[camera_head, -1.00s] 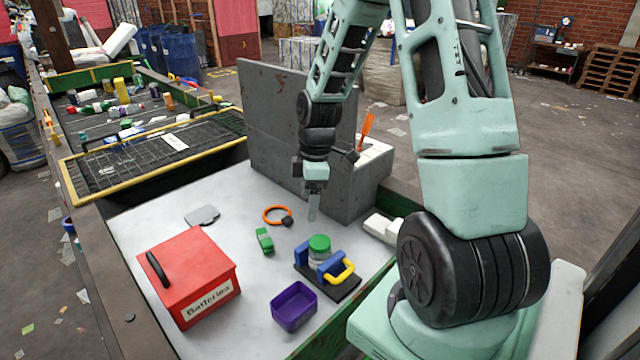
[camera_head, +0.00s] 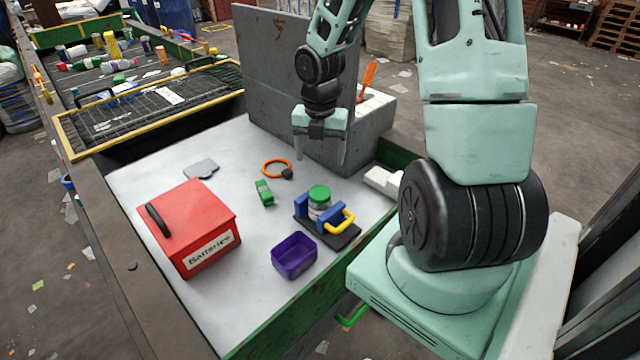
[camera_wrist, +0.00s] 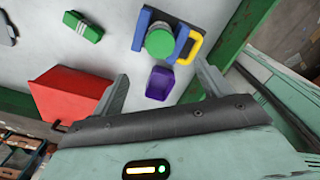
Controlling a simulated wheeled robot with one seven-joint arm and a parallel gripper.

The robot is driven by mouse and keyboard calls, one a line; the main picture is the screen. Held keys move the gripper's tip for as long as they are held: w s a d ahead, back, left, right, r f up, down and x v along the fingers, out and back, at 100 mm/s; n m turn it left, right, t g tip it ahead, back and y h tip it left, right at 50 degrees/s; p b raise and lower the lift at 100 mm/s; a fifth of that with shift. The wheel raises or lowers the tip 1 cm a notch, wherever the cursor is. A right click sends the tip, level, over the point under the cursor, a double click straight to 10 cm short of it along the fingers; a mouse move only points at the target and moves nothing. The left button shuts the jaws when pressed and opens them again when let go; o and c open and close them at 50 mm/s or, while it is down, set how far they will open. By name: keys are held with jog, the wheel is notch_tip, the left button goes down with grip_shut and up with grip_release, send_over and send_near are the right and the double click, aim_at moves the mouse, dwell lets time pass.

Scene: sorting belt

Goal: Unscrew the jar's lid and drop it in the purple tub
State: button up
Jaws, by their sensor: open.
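The jar (camera_head: 317,209) stands upright between the blue jaws of a clamp (camera_head: 301,207) on a dark base, with its green lid (camera_head: 319,192) on top. The lid also shows from above in the wrist view (camera_wrist: 160,43). The purple tub (camera_head: 294,257) stands on the table just in front of the clamp and looks empty; the wrist view shows it too (camera_wrist: 160,83). My gripper (camera_head: 320,160) is open and empty, in the air above and behind the jar. In the wrist view its fingers (camera_wrist: 163,82) are spread wide, apart from the lid.
A red batteries box (camera_head: 190,230) stands at the left. A green block (camera_head: 264,193), an orange ring (camera_head: 277,168) and a grey plate (camera_head: 201,168) lie on the table. The clamp has a yellow handle (camera_head: 343,222). A grey wall (camera_head: 290,90) rises behind.

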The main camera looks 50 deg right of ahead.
aim_at(320, 192)
notch_tip(320, 192, down, 11)
jog(key=shift+r, duration=0.1)
dwell(0.3)
jog(key=c, duration=1.1)
